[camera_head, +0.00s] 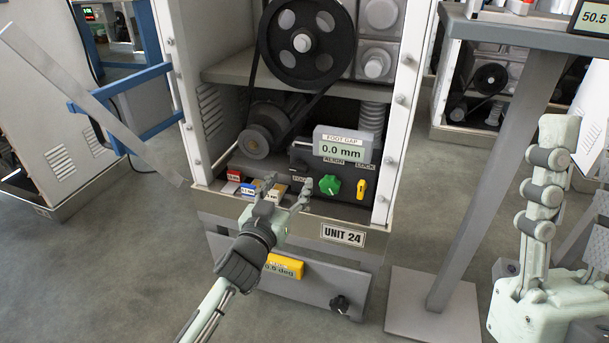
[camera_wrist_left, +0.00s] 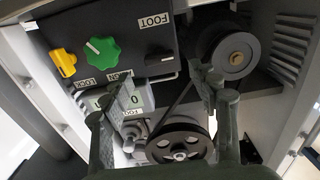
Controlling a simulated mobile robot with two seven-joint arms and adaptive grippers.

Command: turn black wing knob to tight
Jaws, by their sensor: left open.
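My left gripper (camera_head: 284,195) is open and empty in front of the unit's lower front, left of a green knob (camera_head: 330,185). The wrist view shows its two fingers apart (camera_wrist_left: 160,95), pointing at the machine. In that view a small black knob (camera_wrist_left: 160,60) sits on the dark panel (camera_wrist_left: 120,22) below a FOOT label, apart from the fingers. In the head view that part of the panel is near the fingertips and hard to make out. Another black winged knob (camera_head: 339,304) is on the lower grey plate below the UNIT 24 label.
A FOOT GAP display (camera_head: 343,145) reads 0.0 mm above the green knob. A yellow lever (camera_head: 361,189) is beside that knob. Red (camera_head: 235,175) and blue (camera_head: 249,189) tagged pieces lie left of my gripper. A yellow display (camera_head: 285,267) is below. A grey post (camera_head: 497,170) stands right.

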